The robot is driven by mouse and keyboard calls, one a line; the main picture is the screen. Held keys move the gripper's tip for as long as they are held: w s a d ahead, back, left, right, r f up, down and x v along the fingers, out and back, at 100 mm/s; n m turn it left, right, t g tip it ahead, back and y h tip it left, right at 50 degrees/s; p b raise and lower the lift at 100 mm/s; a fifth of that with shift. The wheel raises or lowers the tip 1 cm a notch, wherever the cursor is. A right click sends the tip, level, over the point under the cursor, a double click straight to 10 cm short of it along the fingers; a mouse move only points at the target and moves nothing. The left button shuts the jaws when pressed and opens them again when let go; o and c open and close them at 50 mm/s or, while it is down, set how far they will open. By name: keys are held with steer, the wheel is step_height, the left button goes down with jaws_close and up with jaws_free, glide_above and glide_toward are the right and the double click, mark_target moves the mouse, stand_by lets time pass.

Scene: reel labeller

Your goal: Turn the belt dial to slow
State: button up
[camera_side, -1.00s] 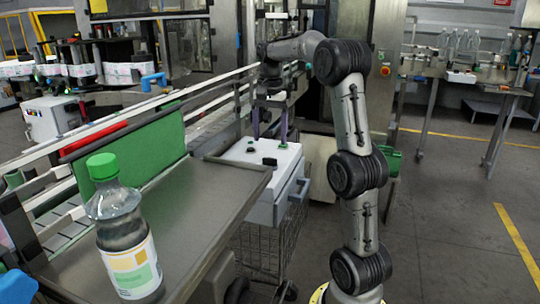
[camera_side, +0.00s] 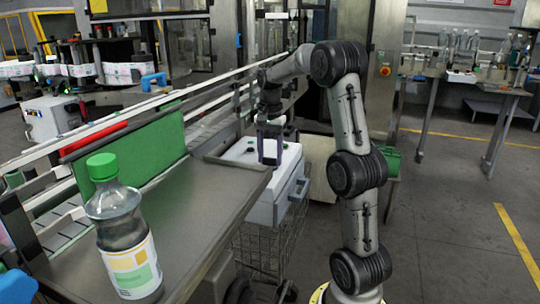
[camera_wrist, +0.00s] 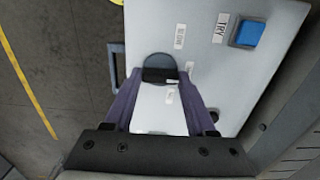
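The belt dial (camera_wrist: 160,68) is a dark round knob with a black bar across it, on the white panel of a control box (camera_wrist: 220,75). A small label that seems to read SLOW (camera_wrist: 180,36) is above and right of it in the wrist view; smaller labels lie nearer, too small to read. My gripper (camera_wrist: 163,78) points down at the panel, its two purple fingers apart on either side of the dial. I cannot tell whether they touch it. In the side view my gripper (camera_side: 270,157) is low over the box (camera_side: 263,190) and hides the dial there.
A blue square button (camera_wrist: 247,33) labelled TRY is on the same panel. In the side view a green-capped bottle (camera_side: 126,235) stands on the metal tray (camera_side: 205,205) left of the box. A conveyor (camera_side: 185,115) runs behind.

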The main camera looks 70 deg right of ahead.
steer(key=c, duration=0.8)
steer(key=shift+o, duration=0.2)
steer(key=shift+n, duration=0.4)
steer(key=n, duration=0.5)
steer(key=shift+r, duration=0.1)
steer(key=n, duration=0.5)
steer(key=shift+n, duration=0.7)
steer(key=o, duration=1.4)
